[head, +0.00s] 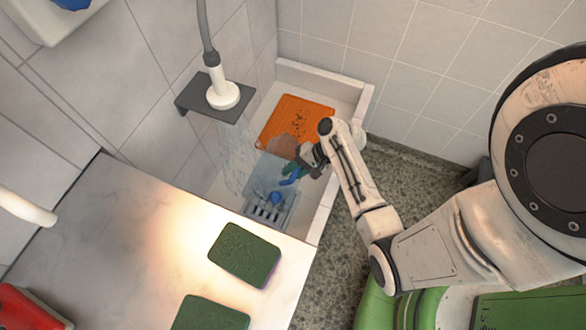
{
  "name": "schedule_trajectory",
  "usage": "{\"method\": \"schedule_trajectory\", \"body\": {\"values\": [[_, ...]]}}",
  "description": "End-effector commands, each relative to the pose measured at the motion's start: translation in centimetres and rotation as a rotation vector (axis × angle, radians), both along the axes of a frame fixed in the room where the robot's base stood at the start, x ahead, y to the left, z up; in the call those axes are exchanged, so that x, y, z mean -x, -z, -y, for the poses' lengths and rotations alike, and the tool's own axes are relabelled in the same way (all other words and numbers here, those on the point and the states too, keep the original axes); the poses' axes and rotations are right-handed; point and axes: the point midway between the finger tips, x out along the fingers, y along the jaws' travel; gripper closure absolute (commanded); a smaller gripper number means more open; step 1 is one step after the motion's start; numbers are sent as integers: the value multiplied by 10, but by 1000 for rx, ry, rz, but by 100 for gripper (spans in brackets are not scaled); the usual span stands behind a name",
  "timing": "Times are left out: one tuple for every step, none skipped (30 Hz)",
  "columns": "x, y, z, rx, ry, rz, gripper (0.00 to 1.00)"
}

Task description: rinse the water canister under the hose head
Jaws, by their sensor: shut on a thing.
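The hose head (223,94) is white, hangs from a grey hose at a dark wall bracket, and water streams down from it into the basin (326,215). The water canister (262,168) looks pale blue and see-through, with blue parts at its right side and lower end. It is in the basin area, just right of and below the hose head in the picture. The stream runs along its left side; I cannot tell whether water touches it. My gripper (303,164) is shut on the canister at its right side. The fingertips are small and partly hidden.
An orange mat (295,119) lies in the basin's far part. A brownish thing (283,147) shows beside my gripper. A grey slotted grate (268,211) lies at the near end. Green sponges (244,254) lie on the counter (120,235). A red thing (30,307) is lower left.

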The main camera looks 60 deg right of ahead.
Motion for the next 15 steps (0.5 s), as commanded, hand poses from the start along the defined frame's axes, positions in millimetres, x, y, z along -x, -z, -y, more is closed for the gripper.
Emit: {"method": "schedule_trajectory", "body": {"values": [[-1, 17, 1, 2, 1, 2, 100], [-1, 22, 1, 2, 1, 2, 100], [-1, 27, 1, 1, 2, 2, 100], [-1, 31, 1, 1, 2, 2, 100], [-1, 33, 1, 1, 2, 2, 100], [-1, 37, 1, 1, 2, 2, 100], [-1, 40, 1, 2, 1, 2, 100], [-1, 42, 1, 2, 1, 2, 100], [-1, 44, 1, 2, 1, 2, 100], [-1, 45, 1, 2, 1, 2, 100], [-1, 46, 1, 2, 1, 2, 100], [-1, 47, 1, 2, 1, 2, 100], [-1, 47, 1, 2, 0, 3, 100], [-2, 48, 1, 2, 0, 3, 100], [-2, 48, 1, 2, 0, 3, 100]]}}
